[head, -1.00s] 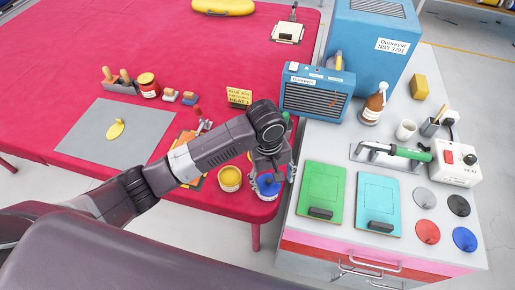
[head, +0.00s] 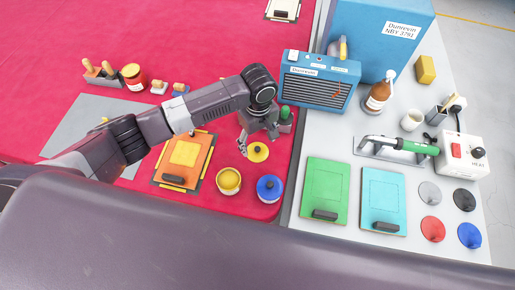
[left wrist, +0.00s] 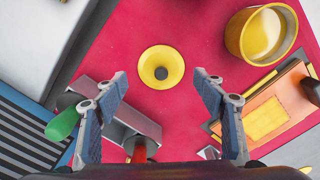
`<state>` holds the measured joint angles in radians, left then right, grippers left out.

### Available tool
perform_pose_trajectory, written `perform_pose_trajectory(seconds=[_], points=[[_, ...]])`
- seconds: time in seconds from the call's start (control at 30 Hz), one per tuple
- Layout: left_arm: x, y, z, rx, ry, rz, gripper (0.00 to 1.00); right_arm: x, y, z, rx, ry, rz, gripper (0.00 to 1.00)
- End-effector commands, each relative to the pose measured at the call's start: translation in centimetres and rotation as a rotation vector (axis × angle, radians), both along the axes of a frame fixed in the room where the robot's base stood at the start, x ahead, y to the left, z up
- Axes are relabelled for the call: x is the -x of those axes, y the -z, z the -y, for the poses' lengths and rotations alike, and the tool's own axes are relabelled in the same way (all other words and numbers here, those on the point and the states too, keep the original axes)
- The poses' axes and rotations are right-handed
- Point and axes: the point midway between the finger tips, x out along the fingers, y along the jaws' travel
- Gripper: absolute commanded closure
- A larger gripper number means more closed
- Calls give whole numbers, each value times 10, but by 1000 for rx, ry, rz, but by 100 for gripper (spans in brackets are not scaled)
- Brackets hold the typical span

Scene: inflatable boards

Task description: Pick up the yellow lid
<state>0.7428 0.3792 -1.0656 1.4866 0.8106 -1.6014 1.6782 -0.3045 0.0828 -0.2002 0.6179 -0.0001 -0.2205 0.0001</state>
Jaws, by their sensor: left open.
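The yellow lid (head: 258,153) is a round disc with a small dark knob, lying on the red table near its right edge. It also shows in the left wrist view (left wrist: 161,53), just beyond the fingertips and centred between them. My left gripper (head: 258,140) is above the lid, open and empty; its two spread fingers show in the left wrist view (left wrist: 161,80). I cannot tell the exact height gap. My right gripper is not in view.
An open yellow pot (head: 228,181) and a blue-lidded pot (head: 270,188) stand close in front of the lid. An orange board (head: 185,155) lies left. A blue heater (head: 318,82) and a green-handled tool (head: 286,115) are close behind and right.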

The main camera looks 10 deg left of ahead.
Motion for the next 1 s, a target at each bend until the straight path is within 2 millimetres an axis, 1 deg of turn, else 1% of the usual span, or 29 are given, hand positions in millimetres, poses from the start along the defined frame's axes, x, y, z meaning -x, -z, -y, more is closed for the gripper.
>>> perform_pose_trajectory(seconds=[0.03, 0.1, 0.17, 0.23, 0.3, 0.4, 0.5, 0.7, 1.0], points=[[3, 5, -2, -4, -2, -4, 36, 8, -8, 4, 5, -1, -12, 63], [4, 17, -2, -4, -2, -2, 36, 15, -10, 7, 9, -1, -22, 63], [4, 25, -2, -4, -2, -2, 36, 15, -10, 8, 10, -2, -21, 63], [3, 31, -1, -1, -1, 0, 36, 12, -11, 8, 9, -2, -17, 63], [3, 34, -1, -2, 0, 1, 36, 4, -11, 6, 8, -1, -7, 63], [3, 35, -1, -1, 1, 1, 36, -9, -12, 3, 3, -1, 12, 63], [3, 35, -1, -1, 1, 1, 36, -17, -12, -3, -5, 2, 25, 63], [3, 35, -1, -1, 1, 1, 59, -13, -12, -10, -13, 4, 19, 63], [4, 36, -2, -2, 0, -1, 92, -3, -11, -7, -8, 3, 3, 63]])
